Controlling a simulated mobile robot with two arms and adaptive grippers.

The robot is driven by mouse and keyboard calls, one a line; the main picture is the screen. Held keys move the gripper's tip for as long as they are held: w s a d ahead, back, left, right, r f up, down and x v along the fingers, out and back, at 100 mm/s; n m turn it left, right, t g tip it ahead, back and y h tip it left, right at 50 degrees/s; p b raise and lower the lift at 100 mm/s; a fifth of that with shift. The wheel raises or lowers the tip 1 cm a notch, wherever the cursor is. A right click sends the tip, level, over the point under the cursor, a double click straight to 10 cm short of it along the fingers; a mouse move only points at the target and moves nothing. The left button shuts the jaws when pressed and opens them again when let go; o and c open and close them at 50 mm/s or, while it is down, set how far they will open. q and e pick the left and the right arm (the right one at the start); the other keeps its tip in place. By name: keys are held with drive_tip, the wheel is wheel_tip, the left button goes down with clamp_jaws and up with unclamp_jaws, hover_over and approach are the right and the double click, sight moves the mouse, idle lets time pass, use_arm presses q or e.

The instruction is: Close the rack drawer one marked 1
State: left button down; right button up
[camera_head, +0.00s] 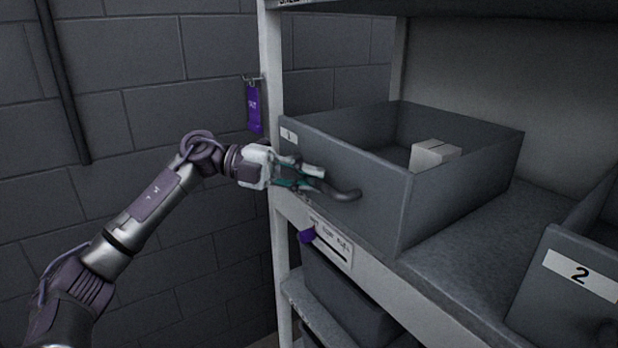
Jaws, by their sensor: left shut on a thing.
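The grey drawer marked 1 (385,203) stands on the rack shelf, with its front sticking out past the shelf's front edge. Its label with a 1 (289,136) is at the upper left of the front. A small pale box (433,154) lies inside it. My left gripper (318,184) reaches in from the left and is shut on the drawer's dark curved handle (346,194). The fingers partly hide the handle. My right gripper does not show.
A second drawer marked 2 (560,295) is at the lower right. A white rack post (273,75) rises beside my left gripper, with a purple tag (254,108) hanging by it. Dark bins (345,295) sit on the lower shelf.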

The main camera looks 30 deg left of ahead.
sight(328, 174)
use_arm(q)
drive_tip(key=w+p, duration=0.1)
drive_tip(key=p, duration=0.1)
drive_tip(key=w+d+p, duration=0.1)
drive_tip(key=shift+w+r, duration=0.3)
drive_tip(key=shift+w+f, duration=0.15)
drive_tip(key=shift+w, duration=0.05)
drive_tip(key=shift+s+f, duration=0.1)
drive_tip(key=c, duration=1.4)
unclamp_jaws()
drive_tip(key=shift+c, duration=0.2)
drive_tip(key=o, duration=0.3)
drive_tip(key=shift+w+d, duration=0.15)
drive_tip(key=shift+w, duration=0.1)
drive_tip(key=shift+s, duration=0.15)
